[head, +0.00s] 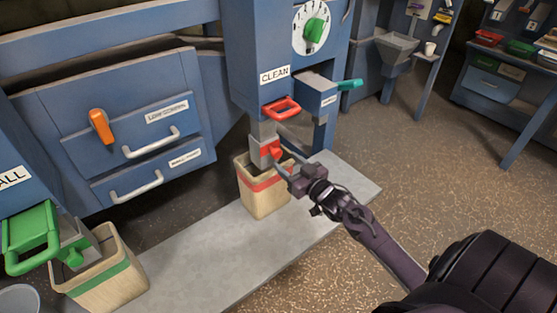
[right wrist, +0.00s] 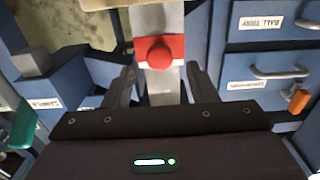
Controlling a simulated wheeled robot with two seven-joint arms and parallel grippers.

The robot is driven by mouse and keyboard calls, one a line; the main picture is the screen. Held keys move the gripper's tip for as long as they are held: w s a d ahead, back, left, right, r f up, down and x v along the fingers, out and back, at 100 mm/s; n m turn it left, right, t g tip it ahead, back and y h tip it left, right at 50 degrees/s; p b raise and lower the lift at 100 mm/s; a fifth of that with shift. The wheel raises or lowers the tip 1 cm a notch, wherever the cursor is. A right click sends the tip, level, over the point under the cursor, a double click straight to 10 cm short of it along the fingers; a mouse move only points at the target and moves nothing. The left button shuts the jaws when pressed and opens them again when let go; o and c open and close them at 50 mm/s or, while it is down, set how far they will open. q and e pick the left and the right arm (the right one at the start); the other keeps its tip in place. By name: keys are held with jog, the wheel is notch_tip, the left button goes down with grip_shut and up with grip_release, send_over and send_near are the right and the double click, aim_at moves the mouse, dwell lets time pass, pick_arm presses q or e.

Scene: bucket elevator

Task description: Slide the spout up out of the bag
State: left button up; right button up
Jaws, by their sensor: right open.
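The grey spout (head: 257,131) hangs below the cabinet marked CLEAN, with a red collar and knob (head: 270,150). Its lower end goes down into the mouth of the tan bag (head: 264,198), which has a red stripe. My right gripper (head: 281,155) is open at the spout, beside the red knob. In the right wrist view the open fingers (right wrist: 162,80) stand on either side of the spout, with the red knob (right wrist: 158,53) between and just beyond their tips. The spout's lowest end is hidden in the bag. My left gripper is not in view.
A red handle (head: 281,108) sticks out above the spout. A teal handle (head: 349,85) is on the right. A green spout handle (head: 31,236) and a green-striped bag (head: 112,280) stand at the left. The grey slab (head: 200,258) between the bags is clear.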

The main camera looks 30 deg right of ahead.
aim_at(279, 155)
jog(key=shift+w+a, duration=0.1)
jog(key=shift+w, duration=1.65)
grip_shut()
